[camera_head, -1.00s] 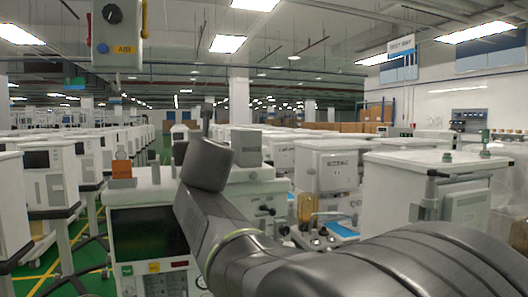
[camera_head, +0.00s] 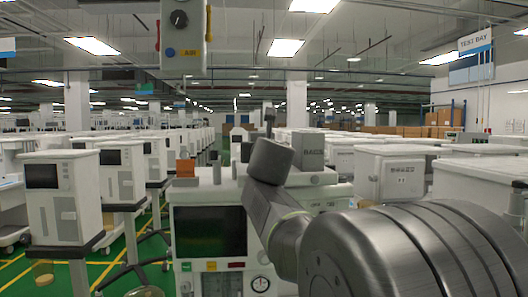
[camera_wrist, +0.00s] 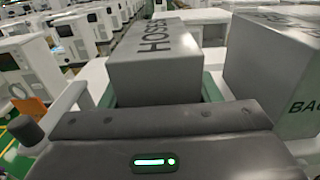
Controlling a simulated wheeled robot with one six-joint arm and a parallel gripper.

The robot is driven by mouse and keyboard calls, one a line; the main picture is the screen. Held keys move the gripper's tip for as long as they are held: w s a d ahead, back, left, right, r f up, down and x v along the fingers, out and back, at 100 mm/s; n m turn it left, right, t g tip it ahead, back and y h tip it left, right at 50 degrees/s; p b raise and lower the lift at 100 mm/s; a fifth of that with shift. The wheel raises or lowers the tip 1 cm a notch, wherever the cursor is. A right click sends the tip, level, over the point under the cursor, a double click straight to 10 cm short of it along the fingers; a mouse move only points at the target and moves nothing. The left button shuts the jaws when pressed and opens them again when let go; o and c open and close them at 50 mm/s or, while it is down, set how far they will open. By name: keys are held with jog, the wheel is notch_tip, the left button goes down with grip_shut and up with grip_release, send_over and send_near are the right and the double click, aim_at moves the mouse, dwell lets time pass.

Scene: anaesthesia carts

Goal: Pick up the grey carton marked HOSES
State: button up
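The grey carton marked HOSES (camera_wrist: 154,72) lies in the upper middle of the wrist view, its lettered top facing up. My gripper (camera_wrist: 158,98) is right at its near end. Green finger parts show on both sides of the carton, and the fingers look open around it. Whether they touch it is not clear. A second grey carton, lettered BAG at its visible part (camera_wrist: 275,75), stands to the right, apart from the first. In the head view it is the grey block (camera_head: 310,148) beside my arm. The HOSES carton is hidden behind my arm there.
A white anaesthesia cart with a dark screen (camera_head: 209,231) stands ahead, with a brown-orange block (camera_head: 185,168) on its top. Other carts crowd both sides. A grey hanging box (camera_head: 183,38) is overhead. Green floor shows at the left.

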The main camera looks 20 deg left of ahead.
jog(key=c, duration=0.7)
jog(key=shift+r, duration=0.15)
